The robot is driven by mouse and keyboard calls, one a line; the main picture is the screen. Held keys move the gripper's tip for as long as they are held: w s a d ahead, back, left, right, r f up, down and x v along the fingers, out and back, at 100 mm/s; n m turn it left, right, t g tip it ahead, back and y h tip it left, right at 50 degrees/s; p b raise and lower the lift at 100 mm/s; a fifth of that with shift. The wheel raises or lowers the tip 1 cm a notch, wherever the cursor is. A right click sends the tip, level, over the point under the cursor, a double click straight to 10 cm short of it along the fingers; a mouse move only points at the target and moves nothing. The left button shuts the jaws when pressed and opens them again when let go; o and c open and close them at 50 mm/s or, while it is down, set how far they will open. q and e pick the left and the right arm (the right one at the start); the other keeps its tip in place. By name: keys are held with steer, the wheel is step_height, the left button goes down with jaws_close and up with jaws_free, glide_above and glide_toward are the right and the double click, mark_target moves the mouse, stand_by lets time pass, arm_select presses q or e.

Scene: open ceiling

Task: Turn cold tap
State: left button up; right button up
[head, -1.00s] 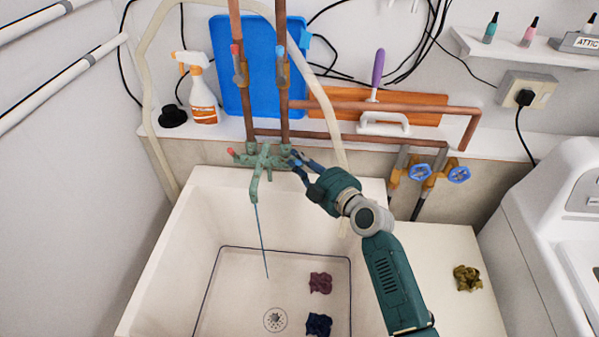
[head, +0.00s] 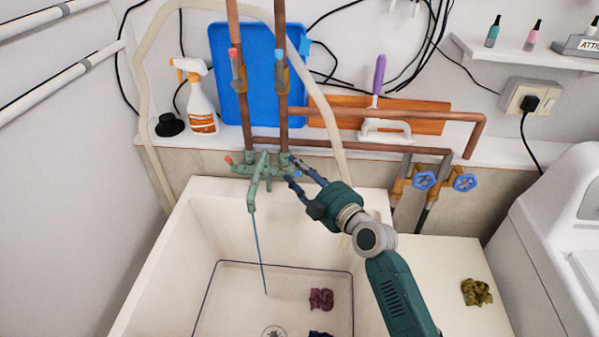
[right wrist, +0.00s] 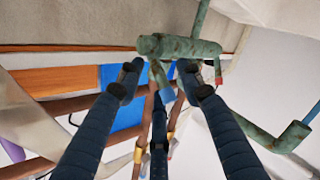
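The green mixer tap (head: 262,170) stands at the back of the white sink, and it also shows in the right wrist view (right wrist: 190,47). Its red handle (head: 229,160) is on the left. The blue cold handle (right wrist: 167,95) is on the right and is partly hidden by my fingers in the head view. A thin blue stream (head: 259,245) runs from the spout into the sink. My right gripper (head: 288,169) is open at the tap's right side. In the right wrist view its spread fingers have the blue handle between them; contact cannot be told. My left gripper is not in view.
Copper pipes (head: 283,110) rise behind the tap. A spray bottle (head: 201,105) stands on the ledge at left. Two blue valve wheels (head: 424,180) are on the right. Crumpled cloths (head: 321,299) lie in the sink.

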steer(key=f+v, duration=0.1)
steer(key=v, duration=1.1)
steer(key=shift+r, duration=0.5)
